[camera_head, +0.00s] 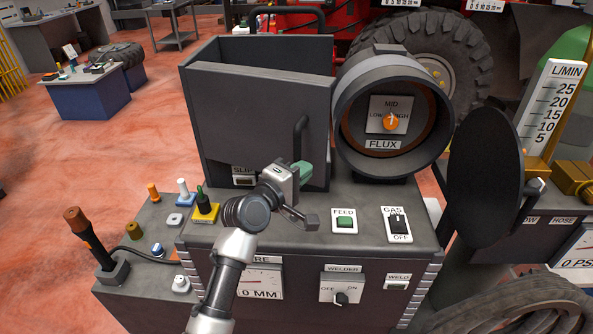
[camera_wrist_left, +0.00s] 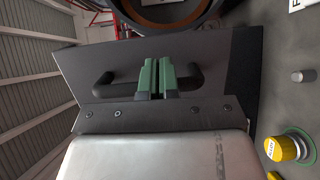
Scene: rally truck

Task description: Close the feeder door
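The feeder door (camera_head: 250,100) is a dark grey panel on the front of a dark box on the welder console. Its black bar handle (camera_head: 302,132) is near its right side. I cannot tell exactly how far the door stands from the box. My left gripper (camera_head: 303,172) is at the lower part of the handle, its green fingers nearly together. In the left wrist view the fingers (camera_wrist_left: 157,78) cover the middle of the handle (camera_wrist_left: 103,84), with a thin gap between them. No grip around the handle is clear. My right gripper is out of view.
The round FLUX housing (camera_head: 390,120) stands right of the box, with a black disc (camera_head: 487,175) further right. FEED (camera_head: 344,220) and GAS (camera_head: 398,222) switches sit in front. A yellow-based switch (camera_head: 205,208) and a brown-tipped lever (camera_head: 85,235) are at left.

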